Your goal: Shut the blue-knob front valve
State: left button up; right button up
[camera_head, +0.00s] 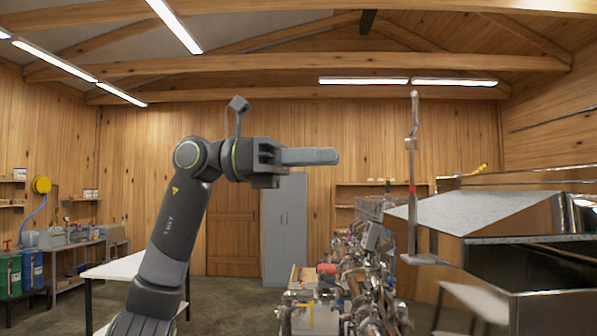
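My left gripper (325,156) is raised in mid-air at the centre of the head view, pointing right. Its fingers show edge-on as one grey bar, so I cannot tell whether they are open or shut. Nothing is seen hanging from it. The steel evaporator (550,280) stands at the right, with its pans and a slanted metal top. I cannot make out a blue-knob valve in this view. A crowded row of metal fittings and pipes (362,300) runs along the evaporator's left, low in the picture. My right gripper is not in view.
A vertical metal rod (412,170) with a red band stands between my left gripper and the evaporator. A pale table (115,268) is at the left behind my arm. A grey cabinet (286,230) stands at the back wall. Blue and green drums (32,270) are far left.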

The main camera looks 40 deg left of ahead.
aim_at(342, 317)
jog(key=k+j, duration=0.1)
jog(key=j, duration=0.3)
jog(key=k+j, duration=0.15)
jog(key=j, duration=0.3)
jog(key=k+j, duration=0.1)
jog(key=j, duration=0.3)
jog(key=k+j, duration=0.1)
jog(key=j, duration=0.3)
jog(key=k+j, duration=0.15)
jog(key=j, duration=0.3)
